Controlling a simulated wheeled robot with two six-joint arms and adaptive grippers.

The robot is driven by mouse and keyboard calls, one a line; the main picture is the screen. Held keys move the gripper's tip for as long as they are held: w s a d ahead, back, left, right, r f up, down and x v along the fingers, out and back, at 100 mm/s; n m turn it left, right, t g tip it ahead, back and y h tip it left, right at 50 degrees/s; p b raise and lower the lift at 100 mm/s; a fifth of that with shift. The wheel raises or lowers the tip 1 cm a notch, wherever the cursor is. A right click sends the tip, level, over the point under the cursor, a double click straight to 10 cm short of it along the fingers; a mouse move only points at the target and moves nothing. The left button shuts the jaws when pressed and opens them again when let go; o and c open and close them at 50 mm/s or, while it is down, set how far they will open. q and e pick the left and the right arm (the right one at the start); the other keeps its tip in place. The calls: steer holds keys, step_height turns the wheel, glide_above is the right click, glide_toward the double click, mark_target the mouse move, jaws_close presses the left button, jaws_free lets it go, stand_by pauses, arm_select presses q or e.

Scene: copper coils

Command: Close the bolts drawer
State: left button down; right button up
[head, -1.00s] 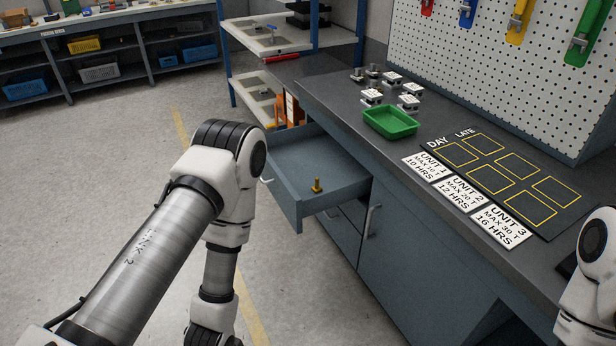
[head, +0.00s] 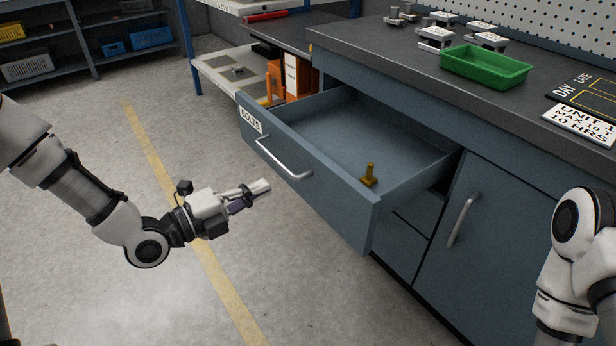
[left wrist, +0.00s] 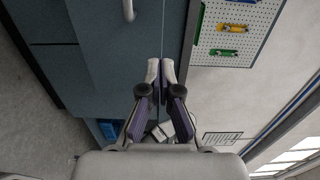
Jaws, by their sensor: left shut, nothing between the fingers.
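The bolts drawer (head: 220,102) is pulled well out of the grey-blue bench in the head view. Its front carries a "BOLTS" label (head: 250,120) and a silver bar handle (head: 284,160). One brass bolt (head: 369,175) stands upright inside on the drawer floor. My left gripper (head: 265,186) is shut and empty, in front of the drawer front and a little left of and below the handle, apart from it. In the left wrist view my left gripper (left wrist: 160,68) points at a blue-grey front with a handle (left wrist: 129,10) at the top. My right gripper is out of view.
A green tray (head: 486,68) and several metal parts on blocks stand on the bench top (head: 400,58). A cabinet door with a handle (head: 462,220) is right of the drawer. The floor before the drawer is clear.

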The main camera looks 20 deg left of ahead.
mark_target(319, 164)
arm_select(q)
steer(key=b+x, duration=0.1)
steer(key=x, duration=0.4)
steer(key=b+x, duration=0.2)
steer(key=x, duration=0.3)
steer(key=shift+w+d+f, duration=0.25)
steer(key=shift+w+d+r, duration=0.1)
steer(key=shift+w+d, duration=0.2)
steer(key=shift+w, duration=0.1)
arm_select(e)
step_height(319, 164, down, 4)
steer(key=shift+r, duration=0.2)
arm_select(q)
steer(key=shift+w, duration=0.1)
